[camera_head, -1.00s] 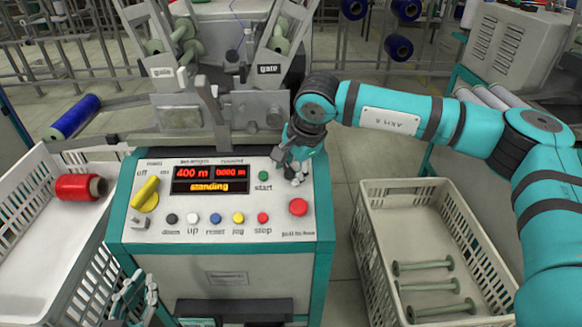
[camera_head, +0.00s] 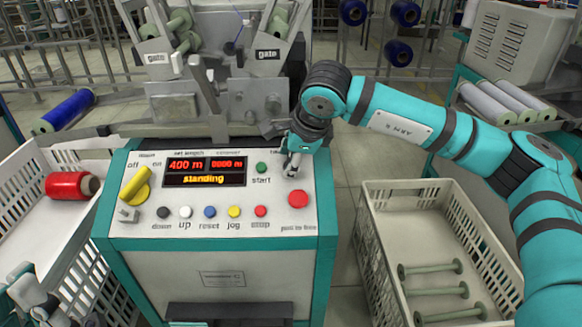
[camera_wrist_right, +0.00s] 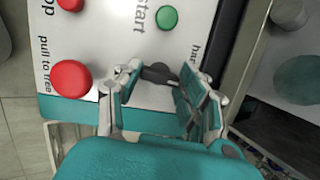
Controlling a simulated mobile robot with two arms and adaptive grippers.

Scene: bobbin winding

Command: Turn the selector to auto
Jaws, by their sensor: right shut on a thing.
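The selector is a small dark knob (camera_wrist_right: 158,73) at the panel's right corner, beside a partly hidden label starting "han". My right gripper (camera_wrist_right: 160,84) has its fingers on either side of this knob and is shut on it. In the head view my right gripper (camera_head: 291,168) points down at the panel's upper right, right of the green start button (camera_head: 261,168), and hides the selector. Which way the knob points is not clear. My left gripper (camera_head: 32,293) shows only partly at the lower left, away from the panel; its fingers cannot be read.
The control panel (camera_head: 130,235) also has a red push button (camera_head: 298,199), a yellow handle (camera_head: 135,184) and a row of small buttons. The display (camera_head: 205,172) reads "standing". A crate with green bobbins (camera_head: 375,255) stands right, a white bin with a red spool (camera_head: 72,185) left.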

